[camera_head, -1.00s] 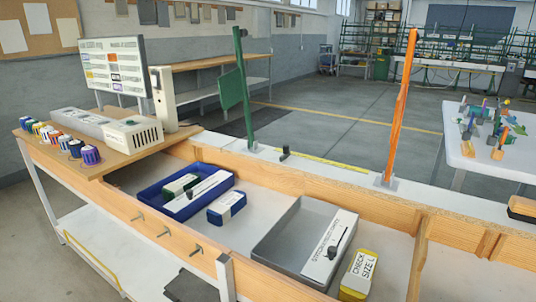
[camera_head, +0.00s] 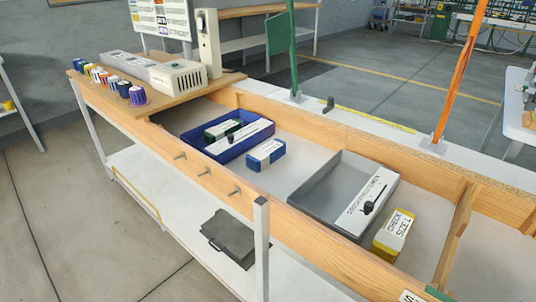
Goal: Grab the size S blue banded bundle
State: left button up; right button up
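A blue-banded bundle (camera_head: 266,154) with a white top lies on the pale bench floor, just right of the blue tray (camera_head: 203,150) and apart from it. Its size marking is too small to read. A green-banded bundle (camera_head: 221,130) lies inside the blue tray, behind a white labelled strip. Neither of my grippers shows in the head view.
A grey tray (camera_head: 326,178) stands right of the blue bundle. A yellow box marked CHECK SIZE L (camera_head: 394,235) sits beside it. Wooden rails edge the bench, and green (camera_head: 293,55) and orange (camera_head: 460,75) posts stand behind. Bare floor separates bundle and grey tray.

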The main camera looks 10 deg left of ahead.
aim_at(258, 159)
jog(key=u, duration=0.35)
jog(key=k, duration=0.45)
jog(key=u, duration=1.05)
jog(key=i, duration=1.6)
jog(key=z, duration=0.75)
